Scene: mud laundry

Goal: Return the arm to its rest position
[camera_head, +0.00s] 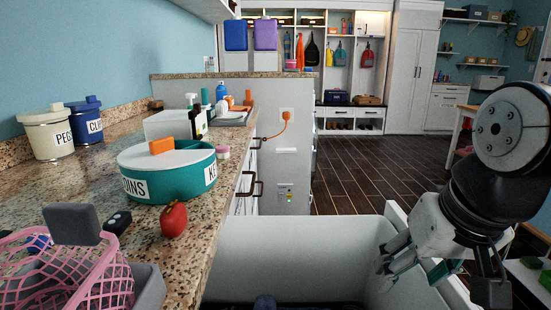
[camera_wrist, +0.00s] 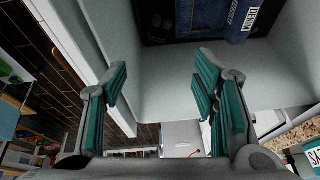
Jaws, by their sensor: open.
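My arm is bent at the right of the head view, with my gripper (camera_head: 408,268) pointing down and left over the right side of an open white drawer (camera_head: 290,250). In the wrist view my gripper (camera_wrist: 160,68) has its two teal-padded fingers spread wide, with nothing between them. Beyond the fingers is the inside of the drawer, where folded blue denim (camera_wrist: 203,20) lies next to a blue roll or bottle (camera_wrist: 242,20) with lettering partly reading "DENIM". Most of the drawer's floor is hidden in the head view.
A granite counter (camera_head: 85,180) on the left holds a teal lidded tub (camera_head: 180,188), a red item (camera_head: 174,220), a pink basket (camera_head: 70,270) and canisters. The dark wood floor (camera_head: 365,175) beyond the drawer is clear. A shelf or table with items stands at far right.

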